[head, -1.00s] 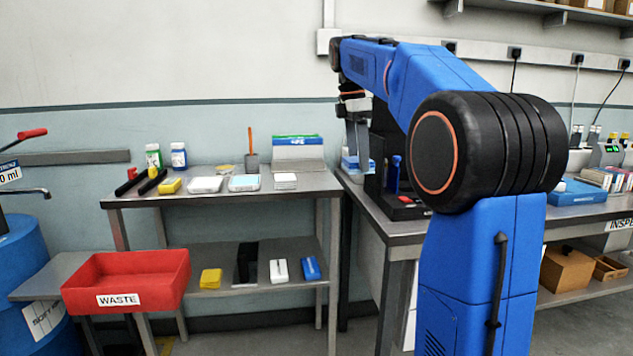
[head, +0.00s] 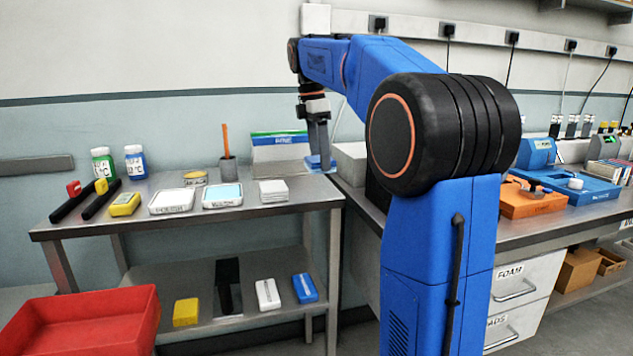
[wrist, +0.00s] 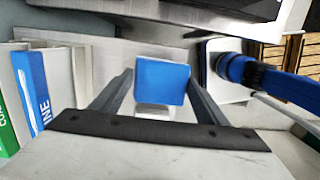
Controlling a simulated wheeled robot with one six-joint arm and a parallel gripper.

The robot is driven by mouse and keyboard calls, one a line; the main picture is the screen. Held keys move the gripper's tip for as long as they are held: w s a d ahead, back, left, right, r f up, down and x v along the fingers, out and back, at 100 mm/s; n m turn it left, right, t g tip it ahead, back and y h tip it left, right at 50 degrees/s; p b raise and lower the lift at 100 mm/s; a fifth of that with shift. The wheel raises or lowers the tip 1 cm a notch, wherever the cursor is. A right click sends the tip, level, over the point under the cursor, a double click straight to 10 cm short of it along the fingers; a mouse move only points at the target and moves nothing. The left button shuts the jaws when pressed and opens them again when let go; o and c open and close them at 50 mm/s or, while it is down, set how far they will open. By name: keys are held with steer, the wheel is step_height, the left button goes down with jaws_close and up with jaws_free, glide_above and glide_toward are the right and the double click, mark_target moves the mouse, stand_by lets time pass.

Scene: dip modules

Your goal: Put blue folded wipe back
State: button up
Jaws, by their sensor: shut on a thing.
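The blue folded wipe (wrist: 161,82) is a flat blue piece between my two fingers in the wrist view. My gripper (head: 318,148) is shut on it. In the head view the wipe (head: 320,163) shows as a small blue patch under the fingertips, close to the right back corner of the left steel table (head: 110,222). I cannot tell whether it touches anything below. Part of the wipe is hidden by the fingers.
White squares (head: 273,191), two white trays, a yellow block (head: 125,204), bottles and a cup (head: 227,171) stand on the left table. A box with blue and green top (head: 278,150) is just left of my gripper. A red bin (head: 85,322) is at the lower left.

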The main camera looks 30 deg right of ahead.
mark_target(320, 191)
steer(key=shift+f, duration=3.35)
steer(key=o, duration=1)
steer(key=shift+r, duration=0.1)
steer(key=r, duration=0.4)
steer(key=a+r, duration=0.1)
steer(key=r, duration=0.6)
steer(key=shift+w+a+r, duration=0.15)
steer(key=shift+w+r, duration=0.2)
steer(key=shift+r, duration=0.05)
steer(key=s+a+f+m+t, duration=0.1)
steer(key=s+a+f+m, duration=0.4)
steer(key=s, duration=0.3)
steer(key=s+a+f+m+t, duration=0.25)
steer(key=s+a+f, duration=0.25)
steer(key=s+f, duration=0.35)
steer(key=s+a+f+m, duration=0.1)
steer(key=s+f+m, duration=0.1)
steer(key=s+f, duration=0.2)
steer(key=s+a+f+m+t, duration=0.1)
steer(key=s+a+f+m, duration=0.1)
steer(key=s+f, duration=0.3)
steer(key=s+a+f+m+t+y, duration=0.1)
steer(key=s+f+m, duration=0.2)
steer(key=f, duration=0.6)
steer(key=shift+s+a+f, duration=0.1)
steer(key=shift+s+a, duration=0.1)
steer(key=shift+s, duration=0.45)
steer(key=shift+s+a+f, duration=0.1)
steer(key=shift+s+a, duration=0.1)
steer(key=shift+s, duration=0.4)
